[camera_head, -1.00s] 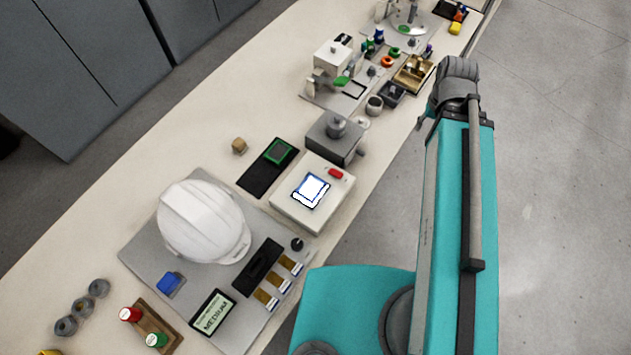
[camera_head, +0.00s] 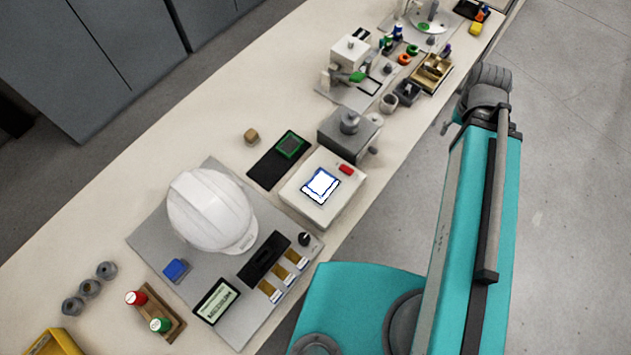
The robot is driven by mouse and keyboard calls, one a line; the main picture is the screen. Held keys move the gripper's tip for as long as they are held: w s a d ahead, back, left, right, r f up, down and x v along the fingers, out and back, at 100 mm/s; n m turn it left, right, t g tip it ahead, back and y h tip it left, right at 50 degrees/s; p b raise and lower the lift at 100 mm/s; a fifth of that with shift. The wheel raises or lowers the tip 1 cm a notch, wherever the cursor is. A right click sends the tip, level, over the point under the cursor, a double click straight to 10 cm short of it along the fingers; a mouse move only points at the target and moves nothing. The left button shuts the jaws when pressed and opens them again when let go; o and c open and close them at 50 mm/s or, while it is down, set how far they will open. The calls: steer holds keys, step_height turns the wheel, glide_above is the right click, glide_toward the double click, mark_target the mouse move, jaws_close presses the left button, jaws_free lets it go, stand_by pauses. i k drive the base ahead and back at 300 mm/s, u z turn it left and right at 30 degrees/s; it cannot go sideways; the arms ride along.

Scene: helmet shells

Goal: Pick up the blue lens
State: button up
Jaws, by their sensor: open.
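No thing in the camera view can be named the blue lens with certainty. Small blue pieces (camera_head: 387,44) stand among coloured parts at the far station, too small to make out. My teal arm runs up the right side, over the floor beyond the bench edge. My gripper's fingers do not show, and nothing is seen held.
The long bench (camera_head: 95,235) carries a white box with a lit screen (camera_head: 294,191), a grey machine (camera_head: 338,140), a brass-coloured tray (camera_head: 432,75) and a rack with red and green bottles (camera_head: 168,310). Open floor (camera_head: 575,180) lies to the right.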

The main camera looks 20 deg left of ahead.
mark_target(322, 181)
steer(key=u, duration=0.05)
steer(key=k, duration=2.05)
steer(key=u, duration=0.65)
steer(key=i, duration=1)
steer(key=z, duration=0.15)
